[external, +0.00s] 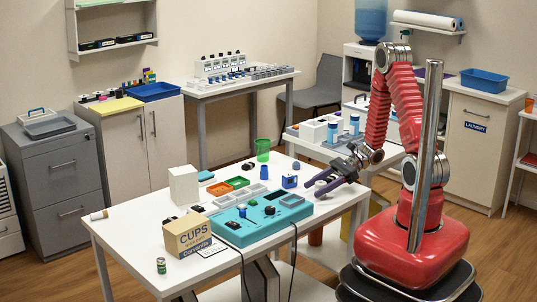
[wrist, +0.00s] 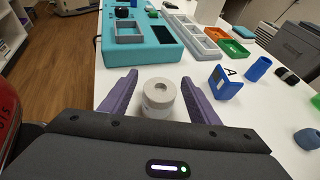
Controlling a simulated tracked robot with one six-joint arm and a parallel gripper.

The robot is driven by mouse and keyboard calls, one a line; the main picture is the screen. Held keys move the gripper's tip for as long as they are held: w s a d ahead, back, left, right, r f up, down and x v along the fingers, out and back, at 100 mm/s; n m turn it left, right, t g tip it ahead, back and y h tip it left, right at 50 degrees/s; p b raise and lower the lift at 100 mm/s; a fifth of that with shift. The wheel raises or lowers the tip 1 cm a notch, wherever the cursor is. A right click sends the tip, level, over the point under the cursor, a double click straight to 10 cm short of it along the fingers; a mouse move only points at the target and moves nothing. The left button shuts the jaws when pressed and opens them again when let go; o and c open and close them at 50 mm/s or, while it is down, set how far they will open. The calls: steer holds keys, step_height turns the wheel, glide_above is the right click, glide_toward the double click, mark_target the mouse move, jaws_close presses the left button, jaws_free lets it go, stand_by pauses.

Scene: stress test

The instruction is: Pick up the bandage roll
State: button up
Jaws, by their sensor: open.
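The bandage roll is a short pale grey-white cylinder (wrist: 158,98) with a small hole in its top. It stands upright on the white table, between the two purple fingers in the wrist view. My gripper (wrist: 159,78) is open, with a visible gap on both sides of the roll. In the external view my gripper (external: 311,189) is low over the right end of the table. The roll (external: 321,183) shows there as a small pale patch, partly hidden by the fingers.
A teal device (external: 262,217) with cables lies left of my gripper.

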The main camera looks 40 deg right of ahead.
steer(key=shift+x, duration=1.15)
steer(key=shift+c, duration=0.3)
steer(key=c, duration=1.1)
